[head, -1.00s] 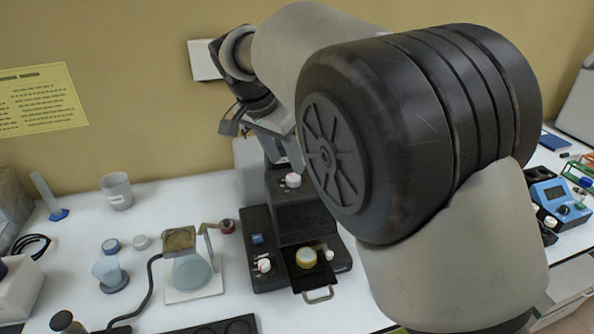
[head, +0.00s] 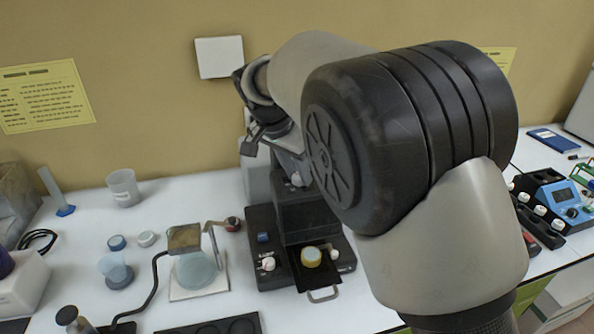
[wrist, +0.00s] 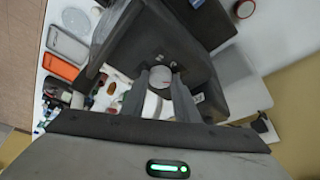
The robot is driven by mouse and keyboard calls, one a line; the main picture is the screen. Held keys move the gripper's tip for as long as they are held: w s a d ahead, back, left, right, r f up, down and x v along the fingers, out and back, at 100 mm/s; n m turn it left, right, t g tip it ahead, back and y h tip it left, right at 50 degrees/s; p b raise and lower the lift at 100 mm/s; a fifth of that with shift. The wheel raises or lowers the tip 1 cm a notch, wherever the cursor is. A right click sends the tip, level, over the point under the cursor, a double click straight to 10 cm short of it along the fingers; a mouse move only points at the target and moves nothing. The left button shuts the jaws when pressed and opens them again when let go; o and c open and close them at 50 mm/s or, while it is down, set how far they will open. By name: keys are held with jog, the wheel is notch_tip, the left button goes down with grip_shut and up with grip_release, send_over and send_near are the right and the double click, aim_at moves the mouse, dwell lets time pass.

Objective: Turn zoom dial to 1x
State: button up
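The dark instrument (head: 309,224) stands on the white bench against the wall, and a pale round dial (head: 297,179) shows on its upper front. In the wrist view this dial (wrist: 160,77) sits on a dark face, with small marks on the face around it. My gripper (wrist: 159,74) points at the face with its two fingers apart, one on each side of the dial. I cannot tell whether either finger touches it. In the head view my gripper (head: 290,158) is just above the dial, partly hidden by my arm. The dial's setting is too small to read.
The instrument's base carries a blue knob (head: 263,237), a white knob (head: 267,264) and a drawer with a yellow-rimmed cup (head: 311,257). A stand with a flask (head: 197,269) is at left. A blue meter (head: 557,193) is at right.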

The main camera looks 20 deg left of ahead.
jog(key=shift+n, duration=0.4)
jog(key=n, duration=0.1)
jog(key=n+y+b, duration=0.1)
jog(key=n, duration=0.1)
jog(key=n+y+b, duration=0.1)
jog(key=shift+d+n, duration=0.3)
jog(key=n+y+p, duration=0.1)
jog(key=n, duration=0.2)
jog(key=n+y, duration=0.1)
jog(key=n, duration=0.2)
jog(key=shift+w+d+r+g+p, duration=0.15)
jog(key=shift+w+g+p, duration=0.05)
jog(key=shift+g+p, duration=0.2)
jog(key=n+g+p, duration=0.1)
jog(key=n, duration=0.1)
jog(key=n+y+p, duration=0.1)
jog(key=n, duration=0.2)
jog(key=shift+w+n+g+y, duration=0.1)
jog(key=shift+n+g+y, duration=0.2)
jog(key=shift+g, duration=0.1)
jog(key=shift+n+g+p, duration=0.6)
jog(key=shift+n+p, duration=0.25)
jog(key=shift+n, duration=0.55)
jog(key=o, duration=1.1)
jog(key=shift+c, duration=0.2)
jog(key=shift+d, duration=0.1)
